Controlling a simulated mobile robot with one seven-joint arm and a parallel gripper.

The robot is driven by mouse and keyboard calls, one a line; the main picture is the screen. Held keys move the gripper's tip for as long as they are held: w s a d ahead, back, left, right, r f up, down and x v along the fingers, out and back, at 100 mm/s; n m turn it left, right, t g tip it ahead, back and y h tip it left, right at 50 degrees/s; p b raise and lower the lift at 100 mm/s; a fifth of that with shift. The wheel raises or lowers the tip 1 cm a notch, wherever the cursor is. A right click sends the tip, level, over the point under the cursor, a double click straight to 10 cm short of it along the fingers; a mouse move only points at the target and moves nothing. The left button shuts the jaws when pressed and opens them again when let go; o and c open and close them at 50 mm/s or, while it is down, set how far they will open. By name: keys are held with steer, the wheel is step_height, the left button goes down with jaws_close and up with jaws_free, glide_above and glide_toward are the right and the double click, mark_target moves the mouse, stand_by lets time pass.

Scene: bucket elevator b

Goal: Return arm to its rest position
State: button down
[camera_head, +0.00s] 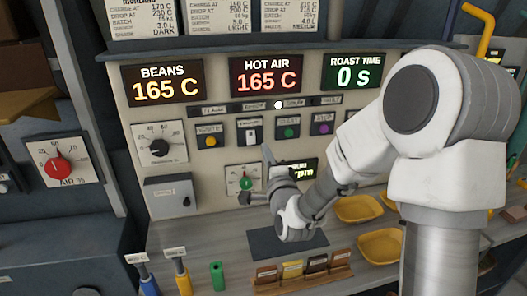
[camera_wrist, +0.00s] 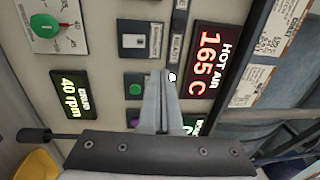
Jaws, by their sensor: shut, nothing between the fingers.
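My white and grey arm reaches in from the right in the head view, bent at the elbow, in front of the control panel (camera_head: 215,140). My gripper (camera_head: 267,152) is in front of the panel's lower middle, beside the green dial knob (camera_head: 246,183). In the wrist view my gripper's fingers (camera_wrist: 163,75) are together with nothing between them, pointing at the panel near the white rocker switch (camera_wrist: 134,41). Whether the fingertips touch the panel cannot be told. My arm and gripper partly cover the drum rpm display (camera_head: 303,170).
Displays read beans 165 C (camera_head: 163,84), hot air 165 C (camera_head: 266,76) and roast time 0 s (camera_head: 352,73). A red air dial (camera_head: 58,167) is at left. Below are a dark mat (camera_head: 270,243), yellow trays (camera_head: 359,208), a sample rack (camera_head: 300,277) and upright handled tools (camera_head: 147,280).

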steer(key=shift+s, duration=0.3)
steer(key=shift+r, duration=0.1)
steer(key=s+d+n+g+h, duration=0.1)
steer(key=s+d+n+g, duration=0.2)
steer(key=s, duration=0.7)
steer(key=s+d+r+n+g+h, duration=0.1)
steer(key=s+d+n+g, duration=0.3)
steer(key=s+n, duration=0.3)
steer(key=s+d+n+g+h, duration=0.1)
steer(key=s+d+n+g, duration=0.3)
steer(key=s, duration=1.1)
steer(key=shift+r+n+g+h, duration=0.3)
steer(key=shift+r+n+g, duration=0.1)
steer(key=shift+n+g, duration=0.6)
